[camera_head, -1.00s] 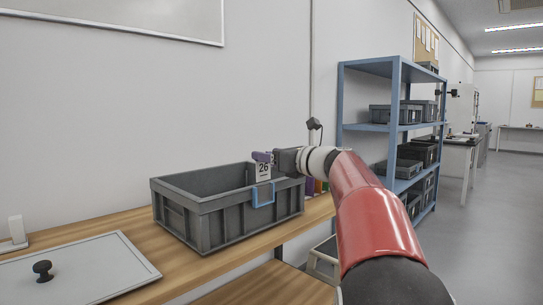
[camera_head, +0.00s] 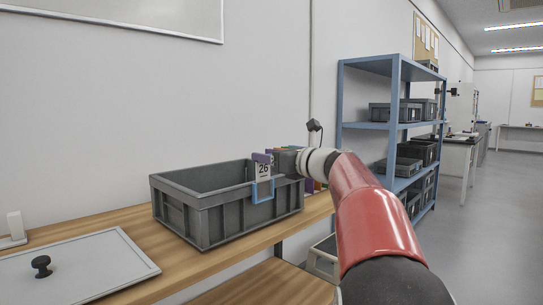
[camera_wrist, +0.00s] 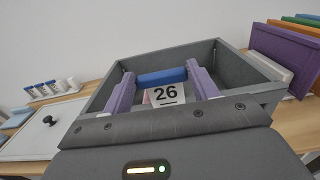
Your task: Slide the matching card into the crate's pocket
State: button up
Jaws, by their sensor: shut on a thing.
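The card marked 26 (camera_head: 263,171) is upright at the near wall of the grey crate (camera_head: 225,224). My gripper (camera_head: 264,157) has purple fingers and is shut on the card near its top. The light blue pocket (camera_head: 262,198) is on the crate's outer wall. The card's lower end is at the pocket's opening; I cannot tell how deep it sits. In the wrist view, the number on the card (camera_wrist: 166,94) shows between my two fingers, with a blue bar just beyond it.
Several coloured panels (camera_wrist: 285,57) stand to the right of the crate on the wooden bench (camera_head: 130,217). A grey lid (camera_head: 85,267) with a black knob lies at left. A blue shelf rack (camera_head: 395,125) with grey bins stands behind my arm.

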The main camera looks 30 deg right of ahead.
aim_at(264, 174)
jog(key=shift+f+b, duration=0.3)
jog(key=shift+f, duration=0.2)
dwell(0.4)
jog(key=shift+f+b, duration=0.6)
jog(key=shift+f, duration=0.25)
jog(key=shift+f, duration=0.1)
jog(key=shift+f+b, duration=0.9)
jog(key=shift+f, duration=0.25)
jog(key=o, duration=1)
jog(key=v, duration=0.8)
